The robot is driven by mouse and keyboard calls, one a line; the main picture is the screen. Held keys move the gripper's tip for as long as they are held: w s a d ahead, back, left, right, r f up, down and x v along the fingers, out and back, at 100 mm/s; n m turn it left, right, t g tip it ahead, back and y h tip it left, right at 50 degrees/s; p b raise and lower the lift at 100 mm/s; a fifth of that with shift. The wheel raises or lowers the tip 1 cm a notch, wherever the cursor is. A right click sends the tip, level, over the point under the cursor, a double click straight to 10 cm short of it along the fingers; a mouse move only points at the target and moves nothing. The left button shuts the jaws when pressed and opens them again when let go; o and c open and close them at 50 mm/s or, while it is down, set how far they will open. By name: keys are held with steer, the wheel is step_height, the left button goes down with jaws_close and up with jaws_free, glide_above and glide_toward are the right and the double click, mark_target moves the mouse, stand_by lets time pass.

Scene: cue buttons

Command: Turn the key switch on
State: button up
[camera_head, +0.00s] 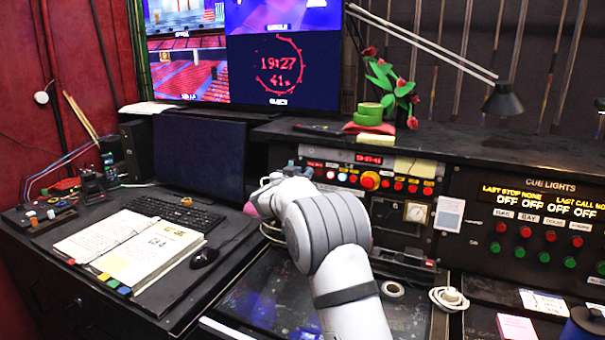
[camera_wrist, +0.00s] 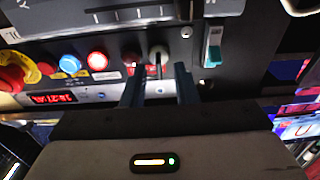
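In the wrist view, a small pale round switch with a dark upright bar (camera_wrist: 158,58) is on the panel; it looks like the key switch. My gripper (camera_wrist: 159,86) is open, with one dark finger on each side of the switch's line. The fingertips are apart, and the bar shows in the gap between them. I cannot tell whether either finger touches it. In the head view my white arm reaches the left end of the button panel, and the key switch cannot be made out there.
A lit red button (camera_wrist: 97,61), a blue button (camera_wrist: 70,64) and a red mushroom button (camera_wrist: 12,76) sit left of the switch. The head view shows an open binder (camera_head: 150,245) and a keyboard (camera_head: 165,212) on the desk.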

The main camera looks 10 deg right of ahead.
steer(key=shift+c, duration=0.4)
jaws_close()
steer(key=m, duration=0.4)
steer(key=shift+g, duration=0.3)
steer(key=m+h, duration=0.1)
steer(key=m, duration=0.3)
steer(key=shift+g, duration=0.4)
steer(key=m, duration=0.6)
steer(key=shift+s+f+g+b, duration=0.1)
steer(key=shift+g+b, duration=0.3)
steer(key=m, duration=0.5)
steer(key=shift+d+f+g+b, duration=0.1)
steer(key=shift+g+b, duration=0.2)
steer(key=shift+m, duration=0.3)
